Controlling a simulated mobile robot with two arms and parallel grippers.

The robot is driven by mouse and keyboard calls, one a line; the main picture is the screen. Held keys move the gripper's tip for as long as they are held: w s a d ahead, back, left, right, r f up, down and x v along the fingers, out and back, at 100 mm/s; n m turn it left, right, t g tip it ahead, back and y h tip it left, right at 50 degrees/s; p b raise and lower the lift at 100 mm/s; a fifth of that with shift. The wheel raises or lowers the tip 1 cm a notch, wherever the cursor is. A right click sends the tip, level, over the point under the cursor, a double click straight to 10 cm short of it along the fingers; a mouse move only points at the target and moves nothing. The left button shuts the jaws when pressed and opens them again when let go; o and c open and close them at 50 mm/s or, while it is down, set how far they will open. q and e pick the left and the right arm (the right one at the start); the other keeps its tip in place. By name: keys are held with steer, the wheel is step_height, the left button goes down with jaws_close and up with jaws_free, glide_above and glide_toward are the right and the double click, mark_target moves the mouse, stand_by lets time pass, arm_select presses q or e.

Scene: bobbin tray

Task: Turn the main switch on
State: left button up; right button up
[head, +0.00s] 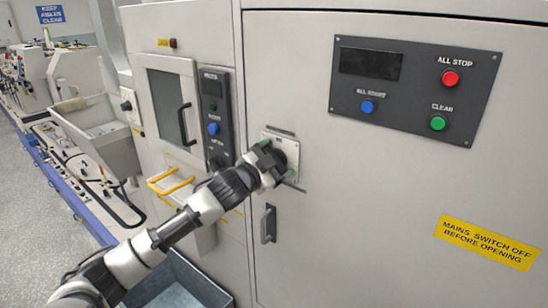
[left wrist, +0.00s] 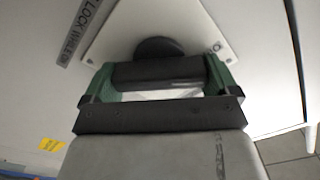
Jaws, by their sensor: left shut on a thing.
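The main switch is a black rotary knob (head: 291,150) on a pale square plate (head: 270,136) on the large cabinet door. In the left wrist view, its round black base (left wrist: 156,47) and black grip bar (left wrist: 157,72) show against the plate (left wrist: 118,36). My left gripper (head: 275,157) is at the switch, its green-padded fingers (left wrist: 158,78) shut on the two ends of the bar. My right gripper is not in view.
A dark panel (head: 415,88) with red, blue and green buttons is upper right of the switch. A door handle (head: 268,224) is below it, and a yellow warning sign (head: 488,242) lower right. A grey bin (head: 180,285) stands below my left arm.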

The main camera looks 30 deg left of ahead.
arm_select(q)
steer(key=m+p, duration=0.1)
steer(key=m, duration=0.4)
steer(key=shift+d+f+m, duration=0.1)
steer(key=shift+m, duration=0.2)
steer(key=shift+f+m+p, duration=0.2)
steer(key=shift+m+p, duration=0.3)
steer(key=shift+m, duration=1.7)
steer(key=o, duration=0.6)
steer(key=shift+o, duration=0.2)
steer(key=shift+s+f+b, duration=0.2)
steer(key=shift+s+b, duration=0.1)
steer(key=shift+s, duration=0.15)
steer(key=s+b, duration=0.5)
steer(key=s, duration=0.5)
steer(key=shift+a+r, duration=0.2)
steer(key=shift+a, duration=0.15)
steer(key=shift+w, duration=0.1)
